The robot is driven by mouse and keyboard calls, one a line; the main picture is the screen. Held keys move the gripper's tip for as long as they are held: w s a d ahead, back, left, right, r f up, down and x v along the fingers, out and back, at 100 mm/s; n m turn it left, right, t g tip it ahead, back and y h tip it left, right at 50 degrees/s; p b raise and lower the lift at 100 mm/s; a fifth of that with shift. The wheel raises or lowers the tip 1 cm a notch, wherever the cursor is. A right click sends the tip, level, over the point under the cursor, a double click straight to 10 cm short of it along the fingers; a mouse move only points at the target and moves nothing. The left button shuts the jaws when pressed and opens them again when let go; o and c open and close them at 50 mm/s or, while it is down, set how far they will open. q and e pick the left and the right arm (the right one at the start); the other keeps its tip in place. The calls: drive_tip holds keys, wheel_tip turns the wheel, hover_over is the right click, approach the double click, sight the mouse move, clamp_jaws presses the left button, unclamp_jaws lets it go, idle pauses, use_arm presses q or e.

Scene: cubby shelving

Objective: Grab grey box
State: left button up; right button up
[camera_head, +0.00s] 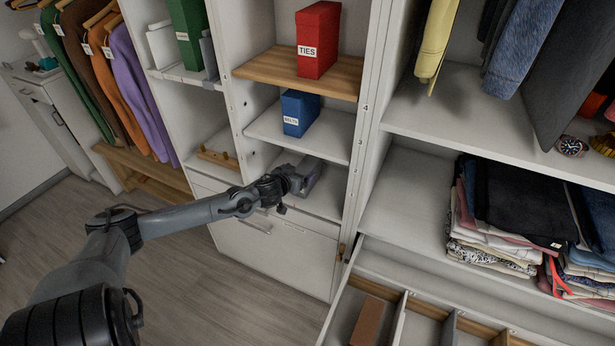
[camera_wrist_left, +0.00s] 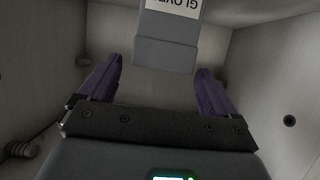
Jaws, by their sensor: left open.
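The grey box (camera_wrist_left: 165,52) stands inside a cubby in the left wrist view, with a white label reading "GLOVES" upside down at the top edge. In the head view the grey box (camera_head: 312,172) shows partly in the low cubby, behind my gripper. My left gripper (camera_wrist_left: 160,85) is open, its two purple-sided fingers on either side of the near end of the box, with gaps visible on both sides. In the head view the left gripper (camera_head: 296,181) reaches into the cubby opening. My right gripper is not in view.
A blue box (camera_head: 299,112) sits on the shelf above, and a red "TIES" box (camera_head: 318,40) higher up. Cubby walls (camera_wrist_left: 262,70) stand close on both sides. An open drawer (camera_head: 340,318) juts out at lower right. Folded clothes (camera_head: 510,215) lie on the right shelf.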

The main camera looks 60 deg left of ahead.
sight(305, 168)
use_arm(q)
drive_tip(key=shift+w+a+f, duration=0.15)
drive_tip(key=shift+w+f, duration=0.05)
drive_tip(key=shift+w, duration=0.1)
drive_tip(key=b+x, duration=0.2)
drive_tip(key=shift+w+a+f, duration=0.1)
drive_tip(key=shift+w+a, duration=0.1)
drive_tip(key=shift+w, duration=0.15)
drive_tip(key=shift+w+a+f+b, duration=0.2)
drive_tip(key=shift+w+a+b, duration=0.15)
drive_tip(key=shift+w, duration=0.25)
drive_tip(key=c, duration=1.1)
drive_tip(key=shift+c, duration=0.6)
drive_tip(key=shift+r, duration=0.15)
